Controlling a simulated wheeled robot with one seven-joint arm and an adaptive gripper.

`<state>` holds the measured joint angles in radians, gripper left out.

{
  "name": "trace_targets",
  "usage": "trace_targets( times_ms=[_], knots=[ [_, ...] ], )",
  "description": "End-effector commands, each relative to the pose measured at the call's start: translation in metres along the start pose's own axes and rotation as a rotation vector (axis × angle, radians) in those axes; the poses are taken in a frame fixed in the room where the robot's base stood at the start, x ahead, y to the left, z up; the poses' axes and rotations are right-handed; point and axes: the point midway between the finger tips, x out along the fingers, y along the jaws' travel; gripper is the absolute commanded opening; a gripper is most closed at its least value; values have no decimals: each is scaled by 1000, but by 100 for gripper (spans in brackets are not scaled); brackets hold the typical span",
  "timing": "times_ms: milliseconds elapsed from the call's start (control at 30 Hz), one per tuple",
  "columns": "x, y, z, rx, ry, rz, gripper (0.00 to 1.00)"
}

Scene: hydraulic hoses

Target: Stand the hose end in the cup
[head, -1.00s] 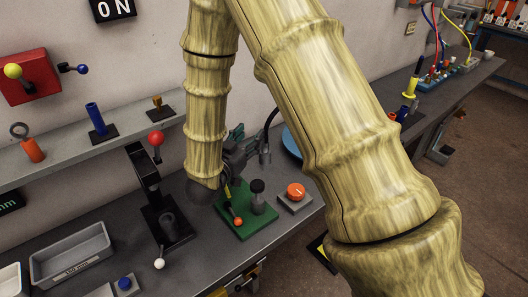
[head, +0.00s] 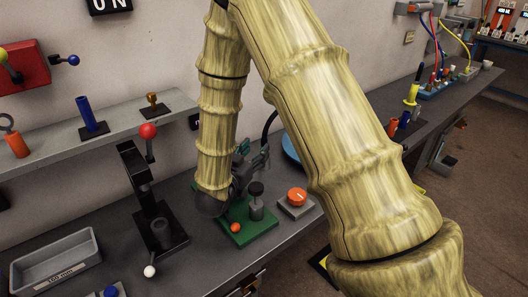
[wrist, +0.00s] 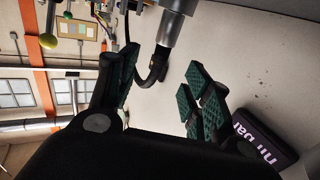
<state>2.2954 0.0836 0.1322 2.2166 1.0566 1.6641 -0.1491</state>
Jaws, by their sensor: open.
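My gripper (head: 250,165) is above the bench behind the green base, partly hidden by my arm in the head view. In the wrist view its dark green-padded fingers (wrist: 160,88) are spread apart with nothing held between them. A black curved hose (wrist: 157,68) shows beyond the gap between the fingers, against a grey cylindrical part (wrist: 175,27). I cannot tell whether the hose touches a finger. In the head view part of a black hose (head: 269,126) shows between my arm links, and its end is hidden. I cannot clearly make out the cup.
A green base (head: 238,236) with a black-topped post stands close in front of my gripper. An orange knob box (head: 297,199) is to its right, a black lever press (head: 160,240) to its left. A blue round object (head: 290,146) is partly behind my arm. A grey bin (head: 55,265) stands front left.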

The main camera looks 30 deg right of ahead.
Motion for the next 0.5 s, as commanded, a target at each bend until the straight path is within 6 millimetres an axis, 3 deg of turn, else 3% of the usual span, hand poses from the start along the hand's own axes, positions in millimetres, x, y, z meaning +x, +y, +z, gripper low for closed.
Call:
trace_targets(
  times_ms=[500],
  knots=[
    [48, 1, -1, 0, -1, 2, 49]
  ],
)
